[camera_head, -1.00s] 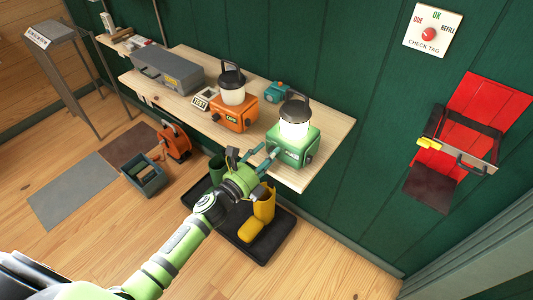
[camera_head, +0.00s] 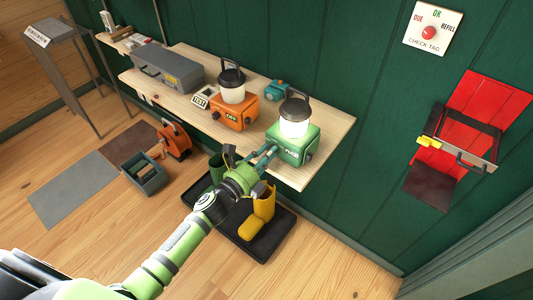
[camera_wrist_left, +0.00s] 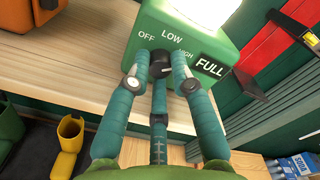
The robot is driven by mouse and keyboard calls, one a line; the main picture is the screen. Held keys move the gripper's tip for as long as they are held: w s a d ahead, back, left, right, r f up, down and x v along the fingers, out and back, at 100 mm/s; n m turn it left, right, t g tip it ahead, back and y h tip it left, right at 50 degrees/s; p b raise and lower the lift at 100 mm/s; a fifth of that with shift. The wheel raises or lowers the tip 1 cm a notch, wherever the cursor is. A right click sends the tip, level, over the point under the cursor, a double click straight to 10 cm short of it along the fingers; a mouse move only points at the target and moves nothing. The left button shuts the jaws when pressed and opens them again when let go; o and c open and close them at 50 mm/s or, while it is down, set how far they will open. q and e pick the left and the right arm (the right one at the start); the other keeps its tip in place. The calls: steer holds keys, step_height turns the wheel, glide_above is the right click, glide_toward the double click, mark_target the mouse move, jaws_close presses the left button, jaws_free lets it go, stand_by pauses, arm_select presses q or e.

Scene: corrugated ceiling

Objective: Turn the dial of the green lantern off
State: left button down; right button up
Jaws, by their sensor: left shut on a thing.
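The green lantern (camera_head: 293,145) stands near the right end of the wooden shelf, its white globe lit and its dark handle up. Its front shows OFF, LOW, HIGH and FULL around a dark dial (camera_wrist_left: 160,66), which shows in the left wrist view. My left gripper (camera_head: 272,152) reaches up to the lantern's front. In the wrist view, its teal fingers (camera_wrist_left: 160,75) close around the dial. The fingers partly cover the dial, so I cannot tell which mark it points to. My right gripper is not in view.
An orange lantern (camera_head: 234,110) stands left of the green one, near a TEST block (camera_head: 201,98) and a grey case (camera_head: 168,70). Below are yellow boots (camera_head: 264,203) on a black tray (camera_head: 268,240). A red wall panel with a bracket (camera_head: 460,140) is at right.

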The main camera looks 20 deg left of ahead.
arm_select(q)
steer(key=n, duration=0.6)
steer(key=shift+r+p, duration=0.15)
steer(key=shift+p, duration=0.2)
steer(key=n+p, duration=0.1)
steer(key=n, duration=0.4)
steer(key=shift+n, duration=0.3)
steer(key=n, duration=0.5)
steer(key=shift+n+p, duration=0.3)
steer(key=shift+p, duration=0.1)
steer(key=shift+f+n, duration=0.15)
steer(key=shift+n, duration=1.1)
steer(key=shift+f+n, duration=0.1)
steer(key=shift+n, duration=1.15)
steer(key=shift+s, duration=0.1)
steer(key=shift+f, duration=0.1)
steer(key=c, duration=1.2)
jaws_free()
steer(key=shift+c, duration=0.2)
steer(key=shift+o, duration=0.8)
